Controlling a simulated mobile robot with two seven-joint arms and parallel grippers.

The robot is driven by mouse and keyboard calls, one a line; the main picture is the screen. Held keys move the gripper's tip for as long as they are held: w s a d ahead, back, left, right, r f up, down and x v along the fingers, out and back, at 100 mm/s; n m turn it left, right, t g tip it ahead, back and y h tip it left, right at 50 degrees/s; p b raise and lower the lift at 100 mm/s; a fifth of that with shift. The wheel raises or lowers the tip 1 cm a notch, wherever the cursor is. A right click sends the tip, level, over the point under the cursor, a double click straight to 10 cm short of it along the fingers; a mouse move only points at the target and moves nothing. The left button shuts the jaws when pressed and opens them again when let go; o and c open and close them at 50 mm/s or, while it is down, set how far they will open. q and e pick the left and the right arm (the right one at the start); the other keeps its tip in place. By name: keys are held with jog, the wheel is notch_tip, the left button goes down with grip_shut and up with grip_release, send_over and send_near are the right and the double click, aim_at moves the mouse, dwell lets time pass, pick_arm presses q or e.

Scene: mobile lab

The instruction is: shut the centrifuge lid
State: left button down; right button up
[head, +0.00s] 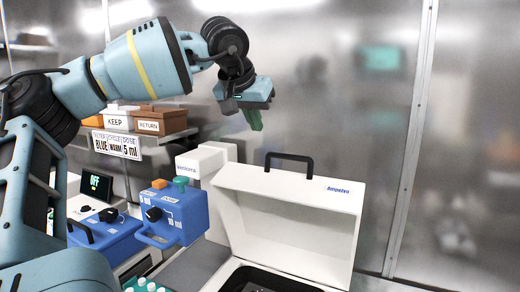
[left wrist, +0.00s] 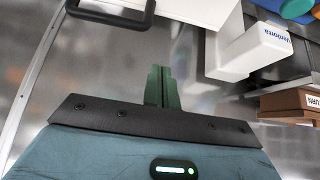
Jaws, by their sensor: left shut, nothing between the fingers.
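The centrifuge lid (head: 290,205) is white, with a black handle (head: 289,157) on its top edge and the word "Ampelro" on it. It stands raised above the dark-edged body (head: 262,279) at the bottom of the head view. My left gripper (head: 255,122), with green fingers, is above and behind the lid, a little left of the handle and apart from it. It is shut and empty. In the left wrist view its fingers (left wrist: 161,84) are together, and the handle (left wrist: 112,14) shows at the top left. My right gripper is not in view.
A white "Ventorra" device (head: 205,160) stands left of the lid. Blue dosing units (head: 172,217) and a small screen reading OFF (head: 97,185) are further left. KEEP (head: 117,120) and RETURN (head: 158,121) boxes sit on a shelf behind. The space before the back wall is clear.

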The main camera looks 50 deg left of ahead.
pick_arm(q)
jog(key=w+f, duration=0.1)
jog(key=f, duration=0.1)
jog(key=w+a+f, duration=0.1)
jog(key=f, duration=0.2)
jog(key=f+p, duration=0.1)
jog(key=f, duration=0.2)
jog(key=shift+w+a+f, duration=0.25)
jog(key=shift+w+a, duration=0.1)
jog(key=shift+w, duration=0.05)
jog(key=shift+s+d+f+p, duration=0.3)
jog(key=shift+s, duration=0.15)
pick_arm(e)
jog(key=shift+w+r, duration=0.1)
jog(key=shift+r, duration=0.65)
pick_arm(q)
jog(key=shift+f, duration=0.15)
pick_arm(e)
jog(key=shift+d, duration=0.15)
